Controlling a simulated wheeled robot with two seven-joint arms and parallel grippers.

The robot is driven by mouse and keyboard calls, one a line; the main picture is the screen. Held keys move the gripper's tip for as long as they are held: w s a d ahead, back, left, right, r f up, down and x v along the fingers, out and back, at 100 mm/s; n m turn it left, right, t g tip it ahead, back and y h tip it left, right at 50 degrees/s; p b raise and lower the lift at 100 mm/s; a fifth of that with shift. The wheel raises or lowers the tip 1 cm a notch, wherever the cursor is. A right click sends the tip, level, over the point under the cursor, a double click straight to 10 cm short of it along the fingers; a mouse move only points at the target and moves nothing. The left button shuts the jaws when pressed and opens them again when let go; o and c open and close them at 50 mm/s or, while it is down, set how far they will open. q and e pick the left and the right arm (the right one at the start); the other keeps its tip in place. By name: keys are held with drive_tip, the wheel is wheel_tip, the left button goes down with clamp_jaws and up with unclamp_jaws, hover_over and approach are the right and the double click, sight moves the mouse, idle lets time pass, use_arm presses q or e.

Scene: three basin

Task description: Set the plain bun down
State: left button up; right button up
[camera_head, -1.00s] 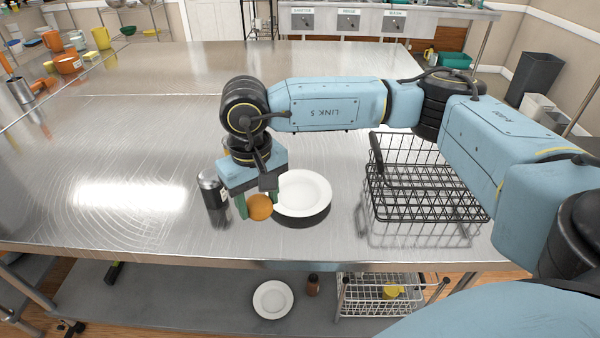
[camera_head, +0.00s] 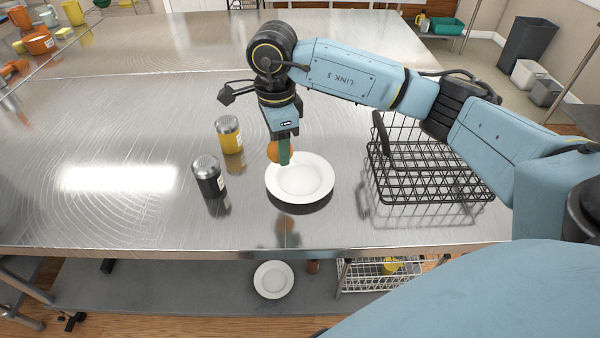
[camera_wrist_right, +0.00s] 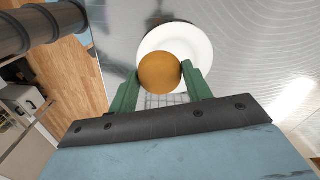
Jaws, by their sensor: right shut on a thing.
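The plain bun (camera_head: 273,152) is round and orange-brown. My right gripper (camera_head: 284,156) is shut on it and holds it near the upper left rim of a white plate (camera_head: 302,180). In the right wrist view the bun (camera_wrist_right: 159,73) sits between the two green fingers of the gripper (camera_wrist_right: 160,80), with the white plate (camera_wrist_right: 205,48) behind it. The bun appears to be above the plate; the exact height is hard to tell. The plate is otherwise empty. My left gripper is not in view.
A yellow shaker (camera_head: 230,136) and a dark shaker (camera_head: 209,178) stand left of the plate. A black wire basket (camera_head: 425,170) stands to the right. Another white plate (camera_head: 273,280) lies on the lower shelf. The steel table is clear at left.

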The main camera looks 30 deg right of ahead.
sight(300, 180)
drive_tip(key=m, duration=0.1)
drive_tip(key=d+m, duration=0.1)
drive_tip(key=m, duration=0.3)
drive_tip(key=shift+w+d+f, duration=0.15)
drive_tip(key=shift+w+d, duration=0.15)
drive_tip(key=m, duration=0.1)
drive_tip(key=d+m, duration=0.1)
drive_tip(key=m, duration=0.1)
drive_tip(key=shift+w+f, duration=0.1)
drive_tip(key=d+f+m, duration=0.1)
drive_tip(key=f+m, duration=0.2)
drive_tip(key=d+f+m, duration=0.1)
drive_tip(key=f+m, duration=0.2)
drive_tip(key=f, duration=0.1)
drive_tip(key=f+m, duration=0.3)
drive_tip(key=f, duration=0.1)
drive_tip(key=shift+w+d, duration=0.1)
drive_tip(key=shift+d, duration=0.3)
drive_tip(key=shift+f, duration=0.15)
drive_tip(key=o, duration=1)
